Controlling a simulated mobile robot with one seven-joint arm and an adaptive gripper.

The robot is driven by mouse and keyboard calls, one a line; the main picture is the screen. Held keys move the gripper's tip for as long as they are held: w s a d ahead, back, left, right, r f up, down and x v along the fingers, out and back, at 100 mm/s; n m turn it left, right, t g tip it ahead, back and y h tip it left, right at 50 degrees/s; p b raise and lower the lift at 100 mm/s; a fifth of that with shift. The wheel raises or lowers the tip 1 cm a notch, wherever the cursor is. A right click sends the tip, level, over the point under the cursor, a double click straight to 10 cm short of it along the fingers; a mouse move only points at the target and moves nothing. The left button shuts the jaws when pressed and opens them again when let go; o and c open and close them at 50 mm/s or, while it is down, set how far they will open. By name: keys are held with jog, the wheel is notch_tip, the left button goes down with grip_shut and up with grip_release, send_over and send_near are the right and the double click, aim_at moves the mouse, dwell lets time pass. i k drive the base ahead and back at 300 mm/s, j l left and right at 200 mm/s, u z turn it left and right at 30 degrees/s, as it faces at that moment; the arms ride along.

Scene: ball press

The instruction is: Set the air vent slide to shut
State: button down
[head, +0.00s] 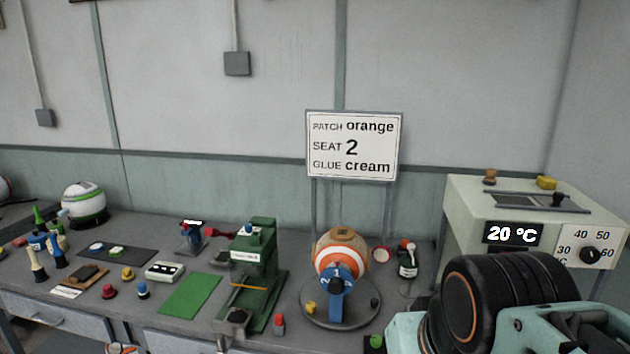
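A pale cream machine box (463,208) stands at the right with a display reading 20 °C. On its top is a long recessed vent plate (515,200) with a dark slot. A small dark knob (558,199) sits near the right end of the plate; it looks like the air vent slide. No shut or open mark is readable there. My arm, with a large black joint, covers the lower front of the box. My gripper's fingers are not in view.
A brown knob (490,176) and a yellow block (546,182) are on the box's back edge. A temperature dial (590,255) is on its front. A striped ball (341,252), a green press (257,270) and a sign (354,146) stand left of it.

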aim_at(558, 200)
jog(key=z, duration=1.3)
